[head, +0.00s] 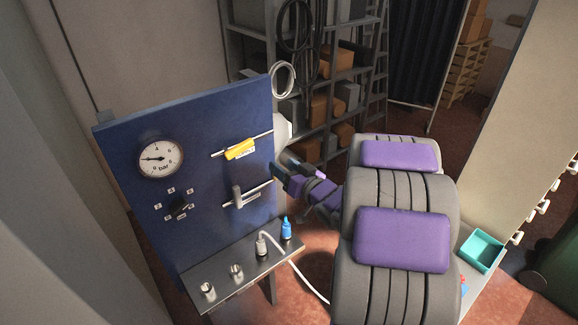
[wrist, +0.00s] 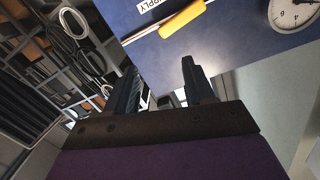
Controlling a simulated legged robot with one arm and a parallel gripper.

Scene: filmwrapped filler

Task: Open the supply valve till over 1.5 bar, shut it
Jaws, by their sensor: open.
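The supply valve has a yellow lever (head: 240,149) on the upper pipe of the blue panel (head: 120,145). The lever lies roughly along that pipe. It also shows in the wrist view (wrist: 182,20), beside a label reading SUPPLY (wrist: 152,4). The round pressure gauge (head: 160,158) is at the panel's upper left; its needle points left, but the exact reading is too small to tell. The gauge is partly cut off in the wrist view (wrist: 293,12). My gripper (head: 282,165) is open and empty, right of the panel and apart from the lever. Its two fingers (wrist: 160,80) point toward the panel.
A grey lever (head: 238,196) stands across the lower pipe. A small selector knob (head: 180,209) sits below the gauge. Storage racks (head: 325,95) stand behind; a teal tray (head: 481,251) is at right.

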